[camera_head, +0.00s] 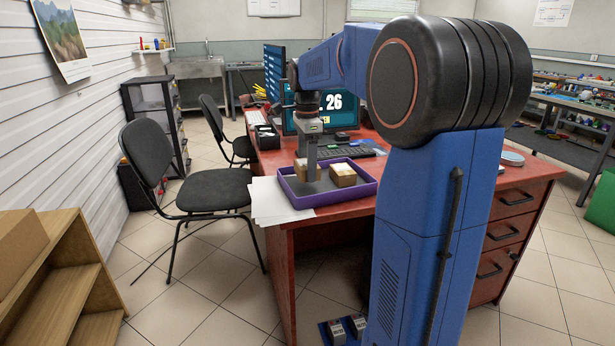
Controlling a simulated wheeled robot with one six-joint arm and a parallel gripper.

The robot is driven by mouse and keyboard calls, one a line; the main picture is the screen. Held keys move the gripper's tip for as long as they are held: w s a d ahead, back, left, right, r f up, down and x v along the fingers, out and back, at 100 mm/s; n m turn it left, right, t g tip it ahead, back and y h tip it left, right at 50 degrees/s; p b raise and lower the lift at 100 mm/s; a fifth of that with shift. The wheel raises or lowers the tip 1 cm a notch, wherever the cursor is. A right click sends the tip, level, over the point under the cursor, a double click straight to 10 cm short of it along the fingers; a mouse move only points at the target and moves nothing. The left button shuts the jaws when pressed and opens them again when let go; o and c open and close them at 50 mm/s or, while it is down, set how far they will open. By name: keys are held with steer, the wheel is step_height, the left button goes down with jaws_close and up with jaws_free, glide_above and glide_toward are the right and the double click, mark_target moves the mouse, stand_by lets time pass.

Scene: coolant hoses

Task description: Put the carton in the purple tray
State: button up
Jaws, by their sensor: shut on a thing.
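The purple tray (325,197) lies on the front left part of the red desk. Two small tan cartons with pale tops show at it. The right carton (343,176) sits inside the tray. The left carton (302,170) is partly hidden behind my gripper (311,176). My gripper points straight down over the tray and is shut on this left carton. Whether that carton touches the tray floor I cannot tell.
White papers (273,201) lie left of the tray. A keyboard (343,152) and a monitor (335,113) stand behind it. A black chair (205,190) is at the desk's left. My blue arm hides part of the desk.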

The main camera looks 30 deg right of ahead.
steer(key=shift+f, duration=1.8)
steer(key=shift+f, duration=0.1)
steer(key=o, duration=1.1)
steer(key=shift+c, duration=0.2)
step_height(320, 180, up, 11)
steer(key=shift+r, duration=0.1)
steer(key=shift+s+r, duration=0.1)
steer(key=shift+r, duration=0.45)
steer(key=s+a+f+n+t, duration=0.1)
steer(key=s+a+f+n, duration=0.4)
steer(key=s, duration=0.5)
steer(key=s+a+f+n+t, duration=0.2)
steer(key=s+a+f+n, duration=0.3)
steer(key=s+f+n, duration=0.2)
steer(key=s+a+f+n+t, duration=0.1)
steer(key=s+a+f+n, duration=0.4)
steer(key=s, duration=0.8)
step_height(320, 180, down, 2)
steer(key=n, duration=0.4)
steer(key=shift+t, duration=0.4)
